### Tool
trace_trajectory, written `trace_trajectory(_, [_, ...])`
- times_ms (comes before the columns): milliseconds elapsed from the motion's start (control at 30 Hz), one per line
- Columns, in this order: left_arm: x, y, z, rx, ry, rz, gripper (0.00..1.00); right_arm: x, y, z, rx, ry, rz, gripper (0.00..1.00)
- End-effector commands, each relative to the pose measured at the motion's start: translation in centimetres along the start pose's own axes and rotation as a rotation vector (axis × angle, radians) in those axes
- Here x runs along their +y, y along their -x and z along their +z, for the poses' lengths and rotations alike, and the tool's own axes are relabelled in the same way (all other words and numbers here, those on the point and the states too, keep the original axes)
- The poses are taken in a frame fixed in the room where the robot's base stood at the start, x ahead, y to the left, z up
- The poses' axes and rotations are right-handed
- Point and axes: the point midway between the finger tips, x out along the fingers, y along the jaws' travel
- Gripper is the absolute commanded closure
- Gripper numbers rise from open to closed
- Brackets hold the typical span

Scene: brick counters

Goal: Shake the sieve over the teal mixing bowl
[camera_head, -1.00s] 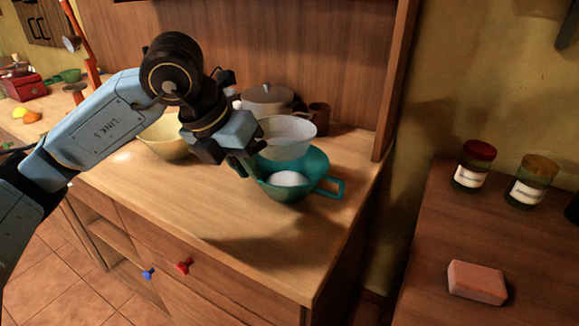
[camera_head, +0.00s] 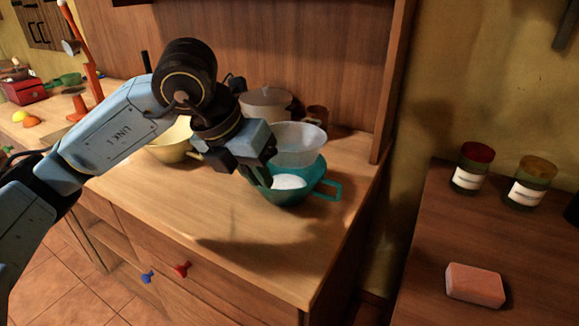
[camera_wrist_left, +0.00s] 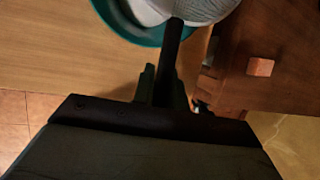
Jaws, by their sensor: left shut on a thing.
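The teal mixing bowl (camera_head: 328,188) stands on the wooden counter, its handle to the right. A white heap (camera_head: 289,182) lies inside it. The pale, translucent sieve (camera_head: 297,146) is above the bowl, over its back part. My left gripper (camera_head: 262,172) is at the left side of the sieve and bowl. In the left wrist view the gripper (camera_wrist_left: 163,88) is shut on the dark sieve handle (camera_wrist_left: 173,45), which runs up to the sieve mesh (camera_wrist_left: 205,8). The bowl rim (camera_wrist_left: 120,28) shows behind it there. My right gripper is not in view.
A cream bowl (camera_head: 171,142) stands behind my left arm. A grey pot (camera_head: 266,102) and a brown cup (camera_head: 316,116) stand at the back of the counter. A lower surface at right holds two jars (camera_head: 470,167) and a pink block (camera_head: 474,284). The counter front (camera_head: 240,240) is clear.

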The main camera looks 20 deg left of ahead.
Motion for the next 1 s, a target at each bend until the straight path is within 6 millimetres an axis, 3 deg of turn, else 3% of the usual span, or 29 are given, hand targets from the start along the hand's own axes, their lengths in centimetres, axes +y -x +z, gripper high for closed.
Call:
trace_trajectory(233, [2.9, 0.3, 0.2, -0.002, 0.004, 0.002, 1.00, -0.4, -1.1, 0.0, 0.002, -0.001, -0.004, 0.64])
trace_trajectory(533, [-0.1, 0.1, 0.0, -0.001, -0.001, -0.001, 1.00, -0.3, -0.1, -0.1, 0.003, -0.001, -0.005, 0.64])
trace_trajectory(800, [2.8, 0.2, 0.2, -0.002, 0.006, 0.003, 1.00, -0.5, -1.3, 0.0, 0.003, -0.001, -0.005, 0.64])
trace_trajectory(1000, [1.2, 0.3, 0.2, 0.001, -0.003, -0.002, 1.00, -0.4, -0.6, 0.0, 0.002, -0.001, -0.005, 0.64])
